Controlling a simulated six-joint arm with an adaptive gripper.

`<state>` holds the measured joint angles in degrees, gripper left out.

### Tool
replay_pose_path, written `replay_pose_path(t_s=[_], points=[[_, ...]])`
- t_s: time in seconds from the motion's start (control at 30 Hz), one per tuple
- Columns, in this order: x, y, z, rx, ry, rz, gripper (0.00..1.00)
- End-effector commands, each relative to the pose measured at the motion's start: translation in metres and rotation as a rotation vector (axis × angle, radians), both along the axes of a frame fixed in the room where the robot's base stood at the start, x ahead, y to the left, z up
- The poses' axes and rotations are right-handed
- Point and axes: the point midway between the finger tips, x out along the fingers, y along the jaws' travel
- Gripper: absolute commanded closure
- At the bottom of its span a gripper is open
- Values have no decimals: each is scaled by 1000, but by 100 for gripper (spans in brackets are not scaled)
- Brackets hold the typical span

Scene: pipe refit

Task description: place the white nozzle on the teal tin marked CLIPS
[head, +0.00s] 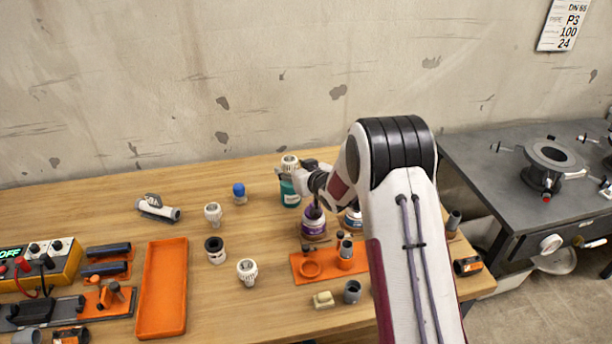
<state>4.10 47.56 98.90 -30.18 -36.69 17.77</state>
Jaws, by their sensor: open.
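The teal tin (291,195) stands upright towards the back middle of the table; its label is too small to read. A white ribbed piece that looks like a nozzle (290,162) shows upright directly above the tin's top. My gripper (296,172) reaches in from the right at that height, its jaws open beside this piece. The fingers are small and partly hidden, so contact cannot be told. Two other white ribbed nozzle-like pieces stand on the table, one at the middle left (213,213) and one nearer the front (247,271).
A purple tin (314,228) and a blue-labelled tin (350,222) stand close by, the latter partly behind my arm. A blue-capped piece (239,193) and a black-and-white ring (215,250) stand left. An orange tray (162,290) and orange fixture (308,268) lie in front.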

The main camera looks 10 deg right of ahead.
Motion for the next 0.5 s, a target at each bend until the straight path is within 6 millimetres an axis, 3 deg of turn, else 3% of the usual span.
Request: replay_pose_path(t_s=[0.5], points=[[-50, -14, 22, -1, 1, -1, 51]])
